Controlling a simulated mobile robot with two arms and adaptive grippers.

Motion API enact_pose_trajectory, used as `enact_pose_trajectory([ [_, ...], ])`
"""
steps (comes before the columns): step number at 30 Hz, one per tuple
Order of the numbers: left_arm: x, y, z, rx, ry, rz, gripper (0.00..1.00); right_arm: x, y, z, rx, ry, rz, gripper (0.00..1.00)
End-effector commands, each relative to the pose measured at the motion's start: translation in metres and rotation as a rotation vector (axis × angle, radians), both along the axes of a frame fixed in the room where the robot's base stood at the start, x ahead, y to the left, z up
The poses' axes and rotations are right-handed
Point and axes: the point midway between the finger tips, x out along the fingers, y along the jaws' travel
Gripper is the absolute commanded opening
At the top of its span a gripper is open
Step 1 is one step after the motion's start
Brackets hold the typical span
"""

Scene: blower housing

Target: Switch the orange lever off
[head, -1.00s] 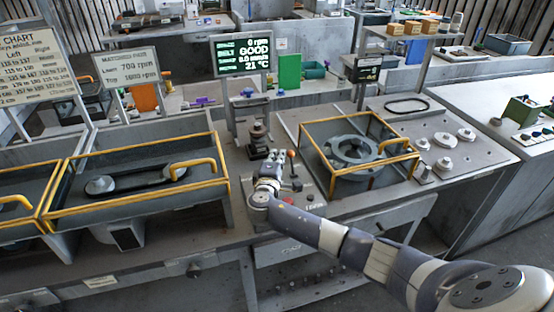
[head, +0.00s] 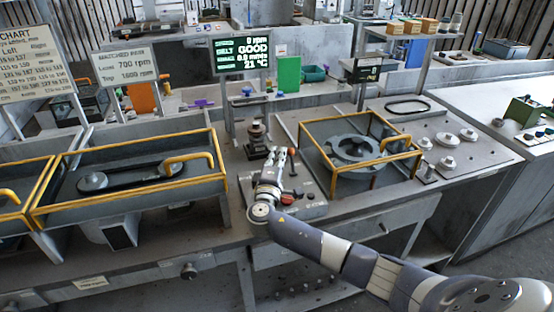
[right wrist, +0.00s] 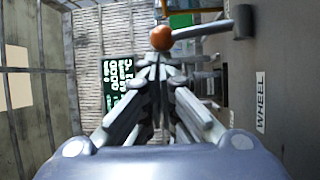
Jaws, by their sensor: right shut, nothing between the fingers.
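The orange lever's round knob (right wrist: 161,38) shows in the right wrist view at the end of a grey stem that reaches out from the control panel. My right gripper (right wrist: 156,66) is shut and empty, with its fingertips close to the knob; I cannot tell whether they touch. In the head view the right gripper (head: 283,156) is over the small control box (head: 314,207) in the middle of the bench, and it largely covers the lever there. My left gripper is not in view.
A yellow-framed guard with a grey ring housing (head: 352,150) stands just right of the gripper. A yellow-railed belt tray (head: 135,202) is on the left. A dark post (head: 256,137) and a readout screen (head: 242,54) stand behind. A red button (head: 287,199) is beside the gripper.

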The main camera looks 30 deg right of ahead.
Motion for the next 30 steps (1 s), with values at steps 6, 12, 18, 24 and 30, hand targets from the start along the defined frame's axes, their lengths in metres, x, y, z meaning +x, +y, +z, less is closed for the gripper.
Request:
enact_pose_trajectory([
  [6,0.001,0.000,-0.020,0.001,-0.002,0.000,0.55,-0.009,0.001,-0.002,0.000,-0.013,-0.002,0.00],
  [12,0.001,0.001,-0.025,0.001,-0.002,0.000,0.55,-0.017,0.004,0.001,0.000,-0.010,-0.002,0.00],
  [18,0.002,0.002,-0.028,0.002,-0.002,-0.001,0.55,-0.026,0.005,0.001,-0.002,-0.010,-0.004,0.00],
  [24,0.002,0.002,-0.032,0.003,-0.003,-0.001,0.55,-0.034,0.007,0.000,0.000,-0.010,-0.004,0.00],
  [30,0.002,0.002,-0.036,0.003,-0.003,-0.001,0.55,-0.040,0.008,-0.001,-0.002,-0.010,-0.004,0.00],
])
